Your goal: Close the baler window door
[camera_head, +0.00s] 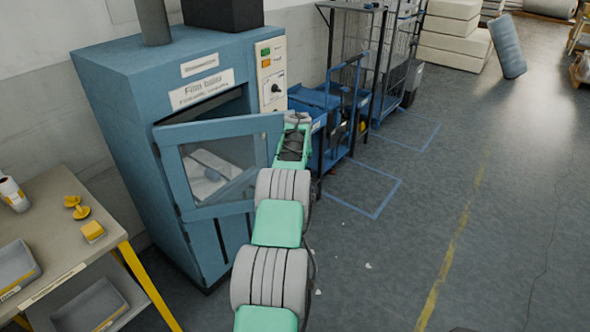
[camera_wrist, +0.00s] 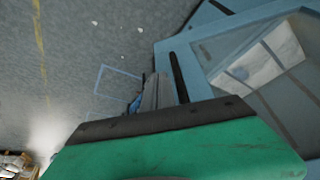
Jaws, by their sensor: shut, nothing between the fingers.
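The blue baler (camera_head: 120,90) stands against the wall at the left in the head view. Its window door (camera_head: 222,129), a blue frame around a clear pane, stands partly open, with a dark gap above its top edge. The door's right edge is beside my gripper (camera_head: 297,118), which is at the upper end of my green and grey arm. In the wrist view the door frame (camera_wrist: 190,72) and pane lie at the right, close to the shut, empty fingers (camera_wrist: 156,88). I cannot tell whether the fingers touch the door.
A control panel (camera_head: 271,75) is on the baler's front, right of the opening. Blue carts (camera_head: 335,105) stand behind my gripper. A table (camera_head: 60,215) with yellow legs is at the lower left. The floor (camera_head: 400,240) at the right is mostly clear.

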